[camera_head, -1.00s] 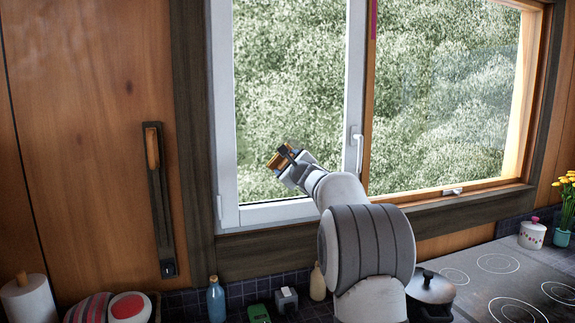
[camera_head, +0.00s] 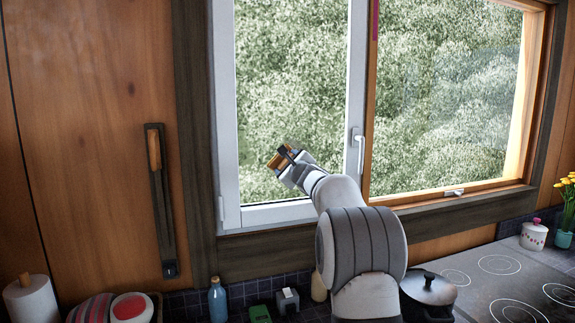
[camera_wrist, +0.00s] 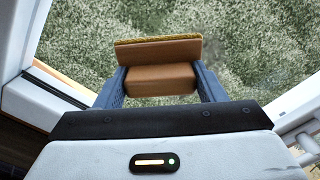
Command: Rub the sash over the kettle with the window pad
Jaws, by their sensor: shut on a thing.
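My gripper (camera_head: 287,163) is shut on the window pad (camera_head: 279,158), a tan-brown block with a yellowish face. In the wrist view the pad (camera_wrist: 160,78) sits between the two blue fingers, its face turned toward the glass. It is in front of the lower part of the white-framed left sash (camera_head: 360,100); I cannot tell whether it touches the pane. The wood-framed right sash (camera_head: 447,196) has a faint hazy patch on its glass. No kettle is clearly recognisable; a dark lidded pot (camera_head: 428,291) stands at the stove's left, partly behind my arm.
A blue bottle (camera_head: 217,301), a green item (camera_head: 260,313) and a grey-white box (camera_head: 287,300) line the counter below the left sash. A white handle (camera_head: 358,150) juts from the sash's right stile. A paper roll (camera_head: 28,300) stands far left. The stove top (camera_head: 500,285) is mostly clear.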

